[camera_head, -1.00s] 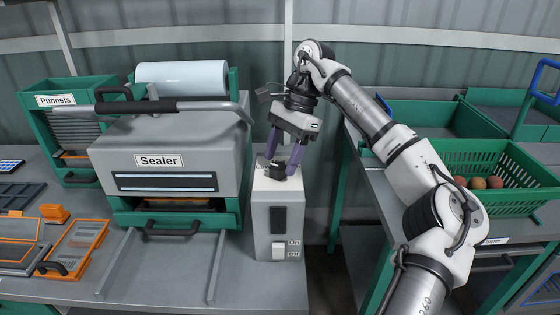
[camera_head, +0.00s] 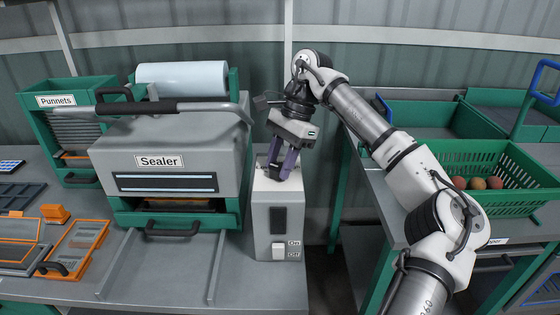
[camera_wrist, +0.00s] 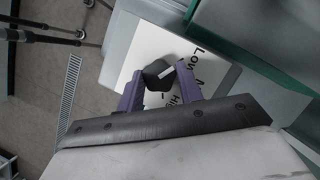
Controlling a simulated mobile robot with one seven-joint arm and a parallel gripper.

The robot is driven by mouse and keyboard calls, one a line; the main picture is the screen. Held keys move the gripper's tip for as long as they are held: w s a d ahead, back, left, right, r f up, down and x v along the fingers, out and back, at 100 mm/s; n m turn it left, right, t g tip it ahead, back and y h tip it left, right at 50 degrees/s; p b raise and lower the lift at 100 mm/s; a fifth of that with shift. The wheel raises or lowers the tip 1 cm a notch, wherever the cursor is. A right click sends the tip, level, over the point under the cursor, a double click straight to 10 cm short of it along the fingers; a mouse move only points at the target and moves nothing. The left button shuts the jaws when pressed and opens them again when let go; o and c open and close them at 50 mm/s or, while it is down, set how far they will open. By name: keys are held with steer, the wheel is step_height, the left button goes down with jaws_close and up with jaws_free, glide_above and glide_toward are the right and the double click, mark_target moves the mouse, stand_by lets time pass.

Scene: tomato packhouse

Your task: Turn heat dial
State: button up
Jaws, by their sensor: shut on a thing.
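The heat dial is a black faceted knob (camera_wrist: 157,76) with a white pointer mark, on the white top of the grey control box (camera_head: 278,218). In the wrist view, printed letters of "Low", a word starting with M and one starting with "Hi" show around it, partly covered. My gripper (camera_head: 277,174) comes down from above onto the box top. Its two purple fingers are shut on the dial, one on each side, as the wrist view (camera_wrist: 160,84) also shows. In the head view the fingers hide most of the dial.
The Sealer (camera_head: 170,150) stands close left of the control box. The box front has a dark window and a white On/Off switch (camera_head: 279,252). A green crate with tomatoes (camera_head: 515,190) stands on the right-hand bench, across a gap.

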steer(key=shift+m, duration=0.3)
steer(key=m+t+b, duration=0.1)
steer(key=m, duration=0.1)
steer(key=m+t+b, duration=0.1)
steer(key=m+b, duration=0.1)
steer(key=shift+s+d+f+m+y, duration=0.1)
steer(key=shift+d+f+m+y, duration=0.05)
steer(key=shift+m+y, duration=0.2)
steer(key=m+t+b, duration=0.1)
steer(key=m+b, duration=0.2)
steer(key=m, duration=0.1)
steer(key=shift+s+t, duration=0.1)
steer(key=shift+t, duration=0.2)
steer(key=shift+m+t+b, duration=0.4)
steer(key=shift+m+b, duration=0.2)
steer(key=shift+m, duration=0.55)
steer(key=o, duration=1)
